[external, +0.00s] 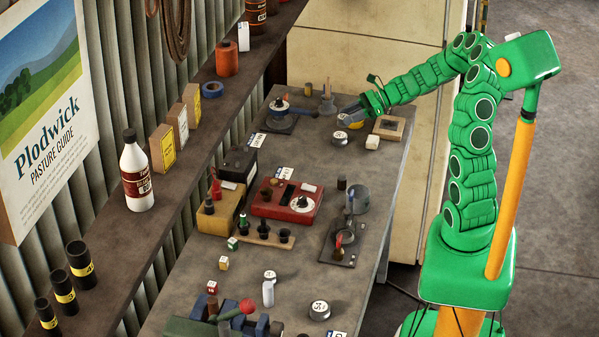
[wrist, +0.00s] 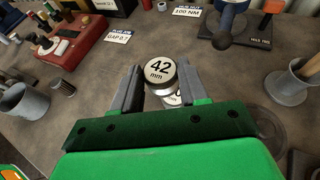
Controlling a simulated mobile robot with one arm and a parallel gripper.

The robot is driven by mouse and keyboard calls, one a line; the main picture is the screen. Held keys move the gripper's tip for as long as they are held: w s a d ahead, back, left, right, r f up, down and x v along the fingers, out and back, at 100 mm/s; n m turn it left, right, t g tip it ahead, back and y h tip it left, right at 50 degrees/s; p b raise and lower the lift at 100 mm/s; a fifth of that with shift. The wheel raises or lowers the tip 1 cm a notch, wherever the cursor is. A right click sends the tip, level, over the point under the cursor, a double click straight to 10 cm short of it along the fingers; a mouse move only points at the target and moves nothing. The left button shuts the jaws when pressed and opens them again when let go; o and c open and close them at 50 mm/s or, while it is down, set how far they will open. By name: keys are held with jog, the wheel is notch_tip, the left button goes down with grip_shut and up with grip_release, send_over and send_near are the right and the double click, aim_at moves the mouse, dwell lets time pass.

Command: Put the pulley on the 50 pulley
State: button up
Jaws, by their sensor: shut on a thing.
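A round metal pulley with a white face marked "42 mm" (wrist: 160,67) sits between the fingertips of my gripper (wrist: 160,84) in the wrist view. My gripper is shut on it, with its marked face turned to the camera. A second pale marked disc (wrist: 172,100) shows partly below it; most of it is hidden and I cannot read its size or tell whether the two touch. In the external view, my gripper (external: 347,112) is low over the far part of the bench, with the held pulley (external: 341,121) at its tip.
A wrench stand (external: 280,122) and cup (external: 327,107) are further back. A red box (external: 287,204) stands mid-bench. Other marked discs (external: 319,310) (external: 270,275) are near the front.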

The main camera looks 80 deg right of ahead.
jog(key=shift+w+d+f, duration=0.35)
jog(key=shift+w+f, duration=0.25)
jog(key=shift+f, duration=1.7)
jog(key=shift+f, duration=0.1)
jog(key=o, duration=1.1)
